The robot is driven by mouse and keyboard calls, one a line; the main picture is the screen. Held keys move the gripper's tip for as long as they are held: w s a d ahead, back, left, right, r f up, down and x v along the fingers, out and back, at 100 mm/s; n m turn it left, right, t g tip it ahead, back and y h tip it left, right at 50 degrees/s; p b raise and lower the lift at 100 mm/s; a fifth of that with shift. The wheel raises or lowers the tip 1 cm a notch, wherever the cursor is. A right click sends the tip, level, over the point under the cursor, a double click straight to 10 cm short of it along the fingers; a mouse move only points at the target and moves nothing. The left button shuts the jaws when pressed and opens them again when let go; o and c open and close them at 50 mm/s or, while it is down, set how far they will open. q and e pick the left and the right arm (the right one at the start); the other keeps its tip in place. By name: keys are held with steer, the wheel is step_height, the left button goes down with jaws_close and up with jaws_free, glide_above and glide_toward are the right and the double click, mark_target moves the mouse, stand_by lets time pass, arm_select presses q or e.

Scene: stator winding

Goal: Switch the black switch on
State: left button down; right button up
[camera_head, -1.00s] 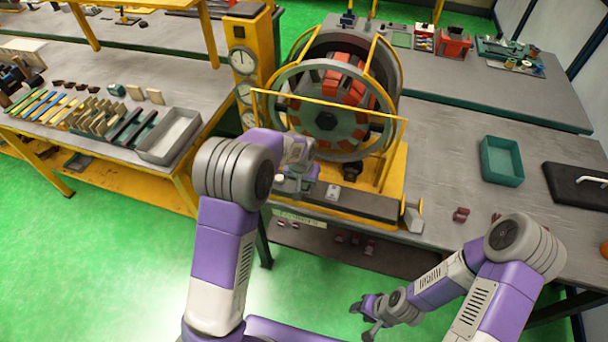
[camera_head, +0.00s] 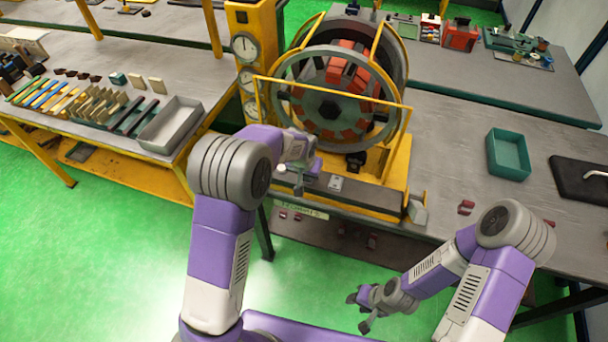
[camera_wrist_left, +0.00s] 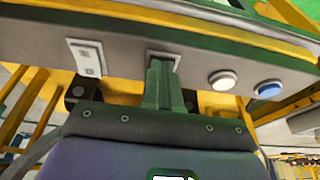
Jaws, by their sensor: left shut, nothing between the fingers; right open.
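My left gripper (camera_head: 299,190) is at the front panel of the yellow winding machine. In the left wrist view its green fingers (camera_wrist_left: 163,68) are shut with nothing between them, tips up at a light-edged plate (camera_wrist_left: 178,57) on the panel. The fingers cover most of that plate, so a black switch there cannot be made out, and contact is unclear. A pale plate with small rockers (camera_wrist_left: 87,58) is left of the fingers. A white button (camera_wrist_left: 222,81) and a blue button (camera_wrist_left: 268,89) are to the right. My right gripper (camera_head: 364,311) is open and empty, low over the floor.
The machine's large wheel (camera_head: 330,103) and yellow guard bar (camera_head: 340,95) rise behind the panel. A grey tray (camera_head: 171,124) is on the left table. A green tray (camera_head: 508,154) and a black board (camera_head: 583,179) lie on the right bench.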

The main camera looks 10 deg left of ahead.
arm_select(q)
steer(key=shift+w+r, duration=0.35)
steer(key=shift+w, duration=0.25)
steer(key=shift+r+p, duration=0.1)
steer(key=shift+p, duration=0.2)
steer(key=shift+r, duration=0.3)
steer(key=p+v, duration=0.1)
steer(key=v, duration=0.1)
steer(key=p+v, duration=0.2)
steer(key=shift+w+r, duration=0.2)
steer(key=shift+r, duration=0.1)
steer(key=s+r, duration=0.4)
steer(key=r, duration=0.3)
steer(key=shift+s+a+r, duration=0.2)
steer(key=shift+s+r, duration=0.05)
steer(key=shift+s, duration=0.05)
